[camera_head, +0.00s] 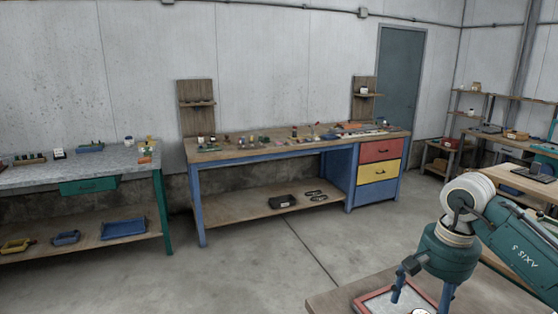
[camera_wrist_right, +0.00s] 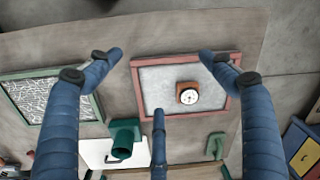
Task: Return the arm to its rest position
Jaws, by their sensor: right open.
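My right arm comes in at the lower right of the head view. Its gripper (camera_head: 420,292) hangs over the near table (camera_head: 335,297). In the right wrist view the gripper (camera_wrist_right: 160,70) has its blue fingers spread, with nothing between them. Beyond the fingers lies a red-framed tray (camera_wrist_right: 232,63) with a pale grey inside. A small orange-brown block with a white dial (camera_wrist_right: 187,94) is on it. The tray also shows partly in the head view (camera_head: 364,305), cut by the lower edge. My left gripper is not in view.
In the right wrist view, a green-framed panel (camera_wrist_right: 48,73) with patterned filling lies left of the red-framed tray. A green tool (camera_wrist_right: 122,140) is near a white sheet (camera_wrist_right: 98,150). A blue-legged workbench (camera_head: 230,153) and a grey-topped bench (camera_head: 75,174) stand farther off. Open floor (camera_head: 245,265) lies between.

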